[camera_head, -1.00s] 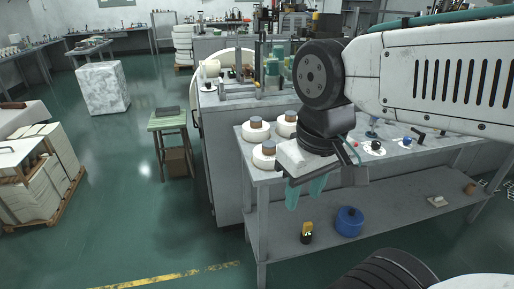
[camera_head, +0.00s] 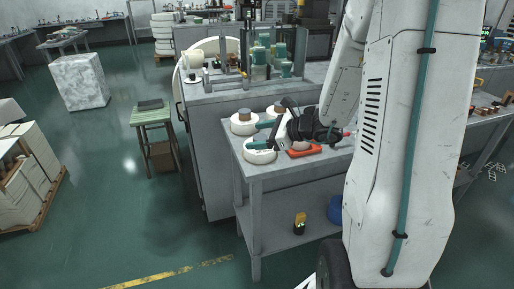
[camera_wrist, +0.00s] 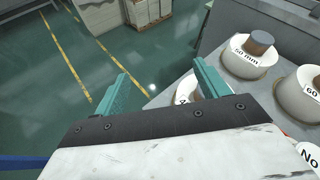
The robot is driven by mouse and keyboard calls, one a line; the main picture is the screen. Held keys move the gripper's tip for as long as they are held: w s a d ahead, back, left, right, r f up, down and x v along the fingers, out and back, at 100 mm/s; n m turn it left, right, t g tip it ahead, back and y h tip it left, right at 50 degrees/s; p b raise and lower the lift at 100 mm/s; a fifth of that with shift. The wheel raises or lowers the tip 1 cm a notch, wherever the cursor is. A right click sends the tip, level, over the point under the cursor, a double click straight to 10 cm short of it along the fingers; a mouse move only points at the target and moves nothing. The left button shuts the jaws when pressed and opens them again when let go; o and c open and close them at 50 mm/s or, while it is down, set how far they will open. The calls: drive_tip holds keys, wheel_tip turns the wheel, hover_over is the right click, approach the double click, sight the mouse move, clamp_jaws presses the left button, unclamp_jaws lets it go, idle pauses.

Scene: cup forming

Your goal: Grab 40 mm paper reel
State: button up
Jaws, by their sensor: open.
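White paper reels stand at the left end of the grey table (camera_head: 240,158). In the wrist view one reads 50 mm (camera_wrist: 238,63) and one reads 60 (camera_wrist: 290,100). A third reel (camera_wrist: 184,92) is mostly hidden behind my right finger, and its size cannot be read. It seems to be the front reel (camera_head: 260,156) in the head view. My gripper (camera_head: 267,136) is low over the reels, close to the front one. Its teal fingers are wide apart in the wrist view (camera_wrist: 160,88), with nothing held between them.
A red-orange object (camera_head: 305,151) lies on the table beside my gripper. A machine (camera_head: 215,120) stands behind the reels. A green stool (camera_head: 152,118) stands left. A yellow-and-black item (camera_head: 299,222) and a blue pot (camera_head: 335,209) are on the lower shelf. The floor in front is open.

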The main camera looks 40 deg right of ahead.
sight(261, 137)
drive_tip(key=d+f+m+h, duration=0.1)
drive_tip(key=d, duration=0.1)
drive_tip(key=d+f+m+t+h, duration=0.1)
drive_tip(key=d+f+m, duration=0.1)
drive_tip(key=d, duration=0.1)
drive_tip(key=d+f+m+t+h, duration=0.1)
drive_tip(key=d+m, duration=0.1)
drive_tip(key=shift+w+d+f, duration=0.2)
drive_tip(key=shift+w+d, duration=0.1)
drive_tip(key=shift+w, duration=0.1)
drive_tip(key=shift+w+d+f+m, duration=0.1)
drive_tip(key=shift+w+f+m, duration=0.1)
drive_tip(key=shift+w+m, duration=0.1)
drive_tip(key=x, duration=0.7)
drive_tip(key=c, duration=1.3)
